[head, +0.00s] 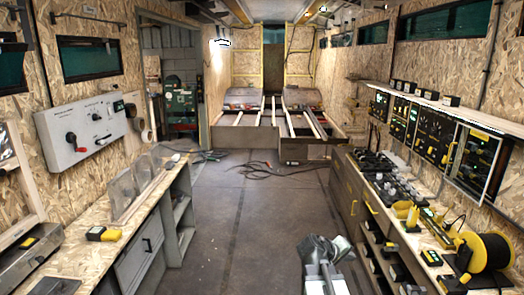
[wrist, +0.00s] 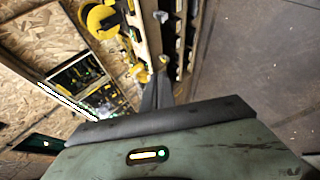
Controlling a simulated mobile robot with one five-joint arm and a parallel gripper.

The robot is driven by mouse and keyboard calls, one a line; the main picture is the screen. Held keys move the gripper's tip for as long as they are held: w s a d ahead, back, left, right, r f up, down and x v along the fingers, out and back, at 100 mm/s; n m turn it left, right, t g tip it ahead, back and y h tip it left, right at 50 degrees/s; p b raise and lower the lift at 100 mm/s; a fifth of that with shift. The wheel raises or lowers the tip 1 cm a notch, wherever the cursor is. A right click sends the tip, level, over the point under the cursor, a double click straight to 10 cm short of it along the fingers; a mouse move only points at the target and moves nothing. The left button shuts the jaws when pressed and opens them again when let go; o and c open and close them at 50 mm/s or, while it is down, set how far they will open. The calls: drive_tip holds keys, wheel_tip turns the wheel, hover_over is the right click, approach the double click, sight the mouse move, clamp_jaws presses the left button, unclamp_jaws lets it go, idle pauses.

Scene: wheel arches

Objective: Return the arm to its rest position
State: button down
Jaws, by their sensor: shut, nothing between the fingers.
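My gripper (wrist: 158,80) shows in the wrist view as dark fingers reaching up from a wide dark bar and a worn green housing. The fingers are together, with nothing held between them. In the head view, a grey part of my own arm (head: 325,262) stands at the bottom, right of centre, over the floor. I cannot make out the fingertips there. The arm is clear of the right workbench (head: 385,218) in that view.
A left workbench (head: 75,243) carries a yellow meter (head: 104,234). The right bench holds a black cable reel (head: 489,252) and instruments. Cables (head: 265,170) lie on the floor ahead. The central aisle (head: 240,215) is otherwise mostly clear.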

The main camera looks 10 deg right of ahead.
drive_tip(key=s+a+f+g+y, duration=0.1)
drive_tip(key=s+a+f+y, duration=0.1)
drive_tip(key=a, duration=0.8)
drive_tip(key=s+a+f+g+y, duration=0.1)
drive_tip(key=s+a+f+y, duration=0.2)
drive_tip(key=a, duration=0.6)
drive_tip(key=s+a+f+m+g+y, duration=0.1)
drive_tip(key=a+f+y, duration=0.4)
drive_tip(key=a, duration=0.5)
drive_tip(key=shift+s+a+g, duration=0.35)
drive_tip(key=shift+s+g, duration=0.15)
drive_tip(key=shift+s, duration=0.3)
drive_tip(key=shift+f, duration=0.1)
